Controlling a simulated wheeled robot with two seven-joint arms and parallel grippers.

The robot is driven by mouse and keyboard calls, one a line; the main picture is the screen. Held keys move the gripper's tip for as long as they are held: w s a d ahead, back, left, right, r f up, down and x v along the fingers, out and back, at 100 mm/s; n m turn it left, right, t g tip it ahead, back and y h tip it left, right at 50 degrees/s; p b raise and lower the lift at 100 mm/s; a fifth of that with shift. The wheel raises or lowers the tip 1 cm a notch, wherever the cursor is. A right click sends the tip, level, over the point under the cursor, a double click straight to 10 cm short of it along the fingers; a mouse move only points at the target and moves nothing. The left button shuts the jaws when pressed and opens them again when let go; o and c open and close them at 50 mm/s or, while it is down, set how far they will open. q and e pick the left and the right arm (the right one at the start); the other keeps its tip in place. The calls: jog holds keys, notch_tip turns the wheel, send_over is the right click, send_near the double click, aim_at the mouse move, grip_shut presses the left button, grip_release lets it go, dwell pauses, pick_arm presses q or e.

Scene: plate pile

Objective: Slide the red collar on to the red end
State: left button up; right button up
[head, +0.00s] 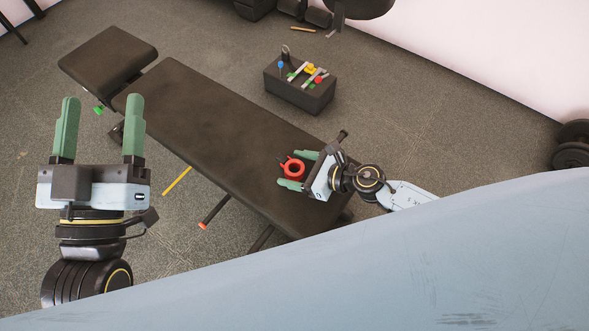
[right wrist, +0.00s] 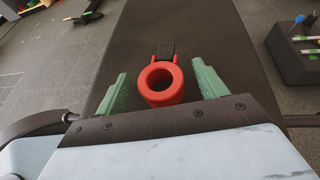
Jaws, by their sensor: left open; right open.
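The red collar (head: 301,166) is a thick ring on the black bench (head: 195,110), near its right end. In the right wrist view the collar (right wrist: 165,97) shows its round hole, with a black tab at its far side. My right gripper (head: 289,168) is open, with one green finger on each side of the collar and a gap to each. My left gripper (head: 103,98) is open and empty at the left, fingers pointing up the picture. A dark bar with an orange-red end (head: 203,226) sticks out below the bench's near edge; whether it is the red end is unclear.
A yellow rod (head: 177,181) and a green piece (head: 98,110) show beside the bench. A black box (head: 300,92) with coloured-handled items stands on the floor behind it. Dumbbells (head: 572,145) lie at the right wall. The middle of the bench is clear.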

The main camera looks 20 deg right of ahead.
jog(key=shift+w+a, duration=0.15)
jog(key=c, duration=1.1)
